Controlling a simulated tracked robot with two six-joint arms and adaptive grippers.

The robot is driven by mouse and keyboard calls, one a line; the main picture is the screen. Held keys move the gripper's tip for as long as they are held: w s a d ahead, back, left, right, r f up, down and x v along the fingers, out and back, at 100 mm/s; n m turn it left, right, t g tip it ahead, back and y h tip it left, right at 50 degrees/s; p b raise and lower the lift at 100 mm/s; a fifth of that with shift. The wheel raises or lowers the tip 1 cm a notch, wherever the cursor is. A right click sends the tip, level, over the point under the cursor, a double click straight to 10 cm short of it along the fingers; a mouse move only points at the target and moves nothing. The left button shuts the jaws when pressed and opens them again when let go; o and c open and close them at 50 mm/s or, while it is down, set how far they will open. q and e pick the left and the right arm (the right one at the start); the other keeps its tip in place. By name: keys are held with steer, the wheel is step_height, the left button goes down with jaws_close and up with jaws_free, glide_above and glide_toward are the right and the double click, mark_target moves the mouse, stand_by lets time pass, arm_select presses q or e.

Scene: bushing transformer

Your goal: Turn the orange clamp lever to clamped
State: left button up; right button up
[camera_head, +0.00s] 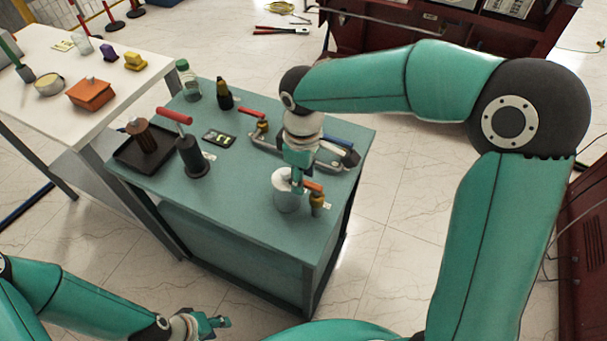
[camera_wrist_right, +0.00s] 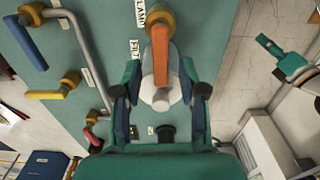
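The orange clamp lever (camera_head: 313,186) sits on a brass pivot (camera_head: 317,202) near the front right of the teal cabinet top. In the right wrist view the orange lever (camera_wrist_right: 160,52) points from its pivot (camera_wrist_right: 160,20) toward my gripper, over a pale cylinder (camera_wrist_right: 160,90). A "CLAMP" label is partly visible beside the pivot. My right gripper (camera_head: 298,172) is above the cylinder. In the wrist view its fingers (camera_wrist_right: 163,108) are apart, one on each side of the lever's end, with visible gaps. My left gripper (camera_head: 218,323) is low, away from the cabinet; its opening is unclear.
Other levers stand close by: red (camera_head: 250,112), blue (camera_head: 338,140) and yellow (camera_wrist_right: 45,94). A black post with a red handle (camera_head: 190,158), a dark tray (camera_head: 128,160) and bottles stand further left. A white table (camera_head: 55,120) adjoins the cabinet.

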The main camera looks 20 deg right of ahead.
step_height(320, 180, up, 12)
stand_by(0.7)
steer(key=shift+f, duration=0.1)
stand_by(0.3)
